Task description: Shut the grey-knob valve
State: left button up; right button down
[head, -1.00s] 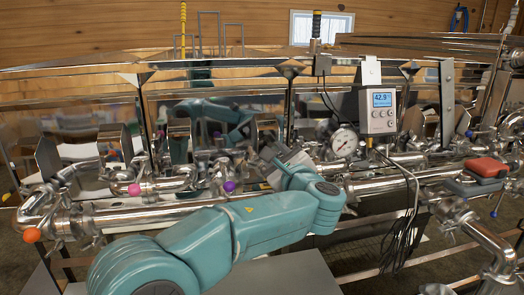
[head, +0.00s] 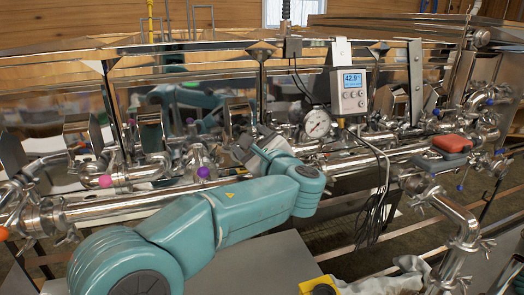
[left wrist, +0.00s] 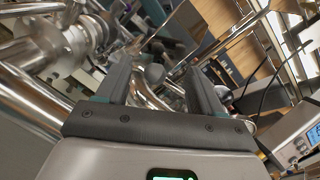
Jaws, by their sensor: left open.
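My left gripper (head: 258,142) is at the pipework behind the front pipe, right of the purple knob. In the left wrist view its fingers (left wrist: 156,70) are open and apart. A round grey knob (left wrist: 154,73) shows between and beyond the fingertips; I cannot tell how far beyond, and no contact is visible. In the head view the gripper hides this knob and its valve. The valve's handle position is unclear. My right gripper is not in view.
A pink knob (head: 106,181), purple knob (head: 203,172) and orange knob (head: 4,233) mark other valves to the left. A dial gauge (head: 317,123) and a digital display box (head: 350,92) with hanging cables stand right of the gripper.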

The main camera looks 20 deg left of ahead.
pick_arm(q)
jog(key=b+v, duration=0.3)
jog(key=v, duration=1.3)
jog(key=shift+w+d, duration=0.15)
jog(key=shift+d, duration=0.05)
jog(key=shift+w+f, duration=0.1)
jog(key=shift+f, duration=0.05)
jog(key=shift+c, duration=1.2)
jog(key=s+a+m+t+h+b, duration=0.1)
jog(key=s+a+m+t+h, duration=0.45)
jog(key=m, duration=0.75)
jog(key=w+a+p, duration=0.1)
jog(key=w+a, duration=0.2)
jog(key=w, duration=0.4)
jog(key=w+a+g+h+p, duration=0.1)
jog(key=w+a+p, duration=0.1)
jog(key=w+a, duration=0.2)
jog(key=w, duration=0.3)
jog(key=shift+w, duration=0.35)
